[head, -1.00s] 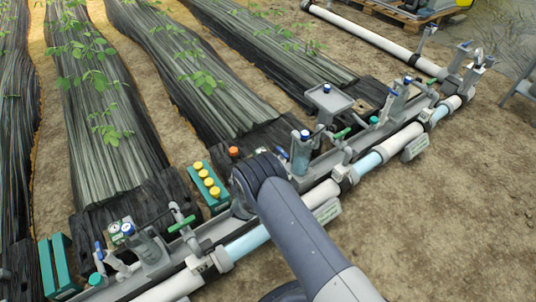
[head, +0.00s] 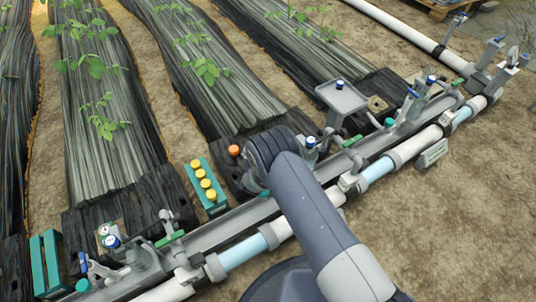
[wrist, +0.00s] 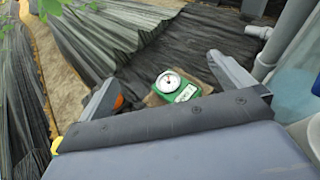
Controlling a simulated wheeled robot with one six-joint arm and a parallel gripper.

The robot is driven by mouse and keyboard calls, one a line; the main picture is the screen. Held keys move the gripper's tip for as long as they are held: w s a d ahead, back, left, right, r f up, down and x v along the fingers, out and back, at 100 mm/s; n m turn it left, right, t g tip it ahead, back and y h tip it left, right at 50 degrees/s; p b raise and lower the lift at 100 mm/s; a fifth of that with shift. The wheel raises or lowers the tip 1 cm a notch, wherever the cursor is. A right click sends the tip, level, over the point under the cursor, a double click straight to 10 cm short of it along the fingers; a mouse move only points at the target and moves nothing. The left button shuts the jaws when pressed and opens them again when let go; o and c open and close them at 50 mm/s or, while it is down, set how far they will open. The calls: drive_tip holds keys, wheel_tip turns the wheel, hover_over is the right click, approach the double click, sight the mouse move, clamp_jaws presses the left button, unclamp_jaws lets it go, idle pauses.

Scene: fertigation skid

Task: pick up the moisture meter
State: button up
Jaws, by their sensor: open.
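The moisture meter (wrist: 178,87) shows in the wrist view as a small green device with a round white dial. It lies on a tan patch on black film, beyond my gripper's bar and between its two fingers. My gripper (wrist: 161,72) is open, with one finger to the left of the meter and one to the right. Nothing is held, and the fingers look apart from the meter. In the head view my arm appears to cover the gripper and the meter.
An orange cap (head: 234,150) and a green rack with yellow caps (head: 207,186) stand left of my arm. A grey tray on a post (head: 342,97) stands to the right. Pipes (head: 380,169) with valves run diagonally below. A dial gauge (head: 103,230) is at lower left.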

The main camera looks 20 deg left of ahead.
wheel_tip(320, 180, down, 9)
drive_tip(key=b, duration=0.3)
drive_tip(key=shift+r, duration=0.2)
drive_tip(key=shift+w+a+b, duration=0.15)
drive_tip(key=shift+w+b, duration=0.35)
drive_tip(key=shift+w, duration=0.2)
drive_tip(key=b+x, duration=0.2)
drive_tip(key=x, duration=0.3)
drive_tip(key=shift+s+b, duration=0.1)
drive_tip(key=shift+b, duration=0.2)
drive_tip(key=shift+w, duration=0.5)
drive_tip(key=shift+c, duration=0.2)
drive_tip(key=c, duration=0.8)
drive_tip(key=shift+s+f, duration=0.15)
drive_tip(key=shift+f, duration=0.05)
drive_tip(key=c, duration=0.4)
drive_tip(key=shift+c, duration=0.2)
